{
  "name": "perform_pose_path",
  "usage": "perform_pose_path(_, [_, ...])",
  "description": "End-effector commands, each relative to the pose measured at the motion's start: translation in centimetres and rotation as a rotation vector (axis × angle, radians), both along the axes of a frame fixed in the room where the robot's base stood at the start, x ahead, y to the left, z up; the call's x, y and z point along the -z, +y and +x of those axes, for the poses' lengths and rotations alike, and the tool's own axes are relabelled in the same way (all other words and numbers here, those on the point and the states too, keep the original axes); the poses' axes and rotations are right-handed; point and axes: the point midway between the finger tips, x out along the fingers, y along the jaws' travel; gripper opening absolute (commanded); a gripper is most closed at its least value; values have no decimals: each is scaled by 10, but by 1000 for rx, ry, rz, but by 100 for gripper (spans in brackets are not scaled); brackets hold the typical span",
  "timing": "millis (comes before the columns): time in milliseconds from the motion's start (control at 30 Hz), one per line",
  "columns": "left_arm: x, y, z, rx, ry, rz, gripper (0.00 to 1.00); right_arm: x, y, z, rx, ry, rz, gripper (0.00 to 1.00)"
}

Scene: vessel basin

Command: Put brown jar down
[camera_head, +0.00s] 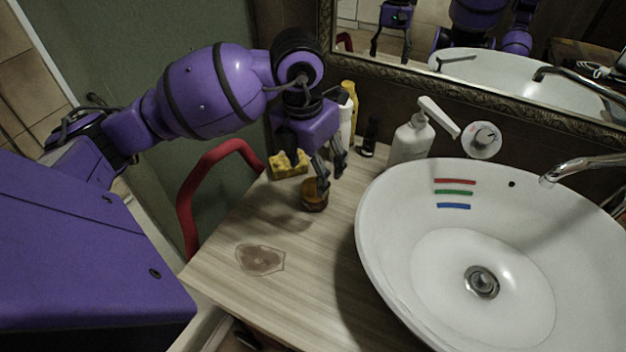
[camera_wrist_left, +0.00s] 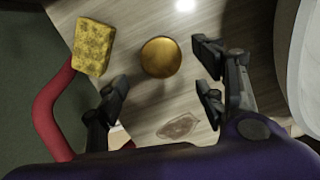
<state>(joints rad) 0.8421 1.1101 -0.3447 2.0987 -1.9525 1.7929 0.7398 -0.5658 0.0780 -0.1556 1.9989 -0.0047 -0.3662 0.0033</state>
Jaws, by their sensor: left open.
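The brown jar (camera_head: 314,196) stands on the wooden counter, left of the basin, in the head view. In the left wrist view its round golden-brown lid (camera_wrist_left: 161,57) shows from above. My left gripper (camera_head: 332,175) is open just above and behind the jar, with its fingers pointing down. In the left wrist view the fingers of the left gripper (camera_wrist_left: 160,85) are spread wide, with the jar ahead of the gap between them and clear space around it. One finger overlaps the jar in the head view, so contact there is hard to judge. My right gripper is not in view.
A yellow sponge (camera_head: 288,164) lies left of the jar. A soap dispenser (camera_head: 411,140), several bottles and a framed mirror (camera_head: 480,85) are behind. The white basin (camera_head: 372,245) is at right, a red rail (camera_head: 188,205) at left. A brown stain (camera_head: 260,259) marks the clear front counter.

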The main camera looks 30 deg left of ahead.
Motion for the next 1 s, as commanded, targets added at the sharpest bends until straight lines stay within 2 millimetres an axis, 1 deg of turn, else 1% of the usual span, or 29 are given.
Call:
perform_pose_path(33, [-12, 0, 0, 2, -4, 2, 63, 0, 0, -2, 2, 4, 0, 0])
perform_pose_path(100, [-24, 1, -2, 1, -3, 2, 63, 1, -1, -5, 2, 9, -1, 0])
perform_pose_path(200, [-38, 1, -4, 1, -2, 1, 63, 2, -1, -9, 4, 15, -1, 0])
perform_pose_path(300, [-46, 1, -5, 1, -1, 1, 63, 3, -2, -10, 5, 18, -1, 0])
perform_pose_path(467, [-51, 1, -6, 0, 2, 0, 63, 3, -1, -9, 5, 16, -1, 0])
perform_pose_path(1000, [-50, 1, -6, 0, 1, 0, 63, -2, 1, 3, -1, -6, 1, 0])
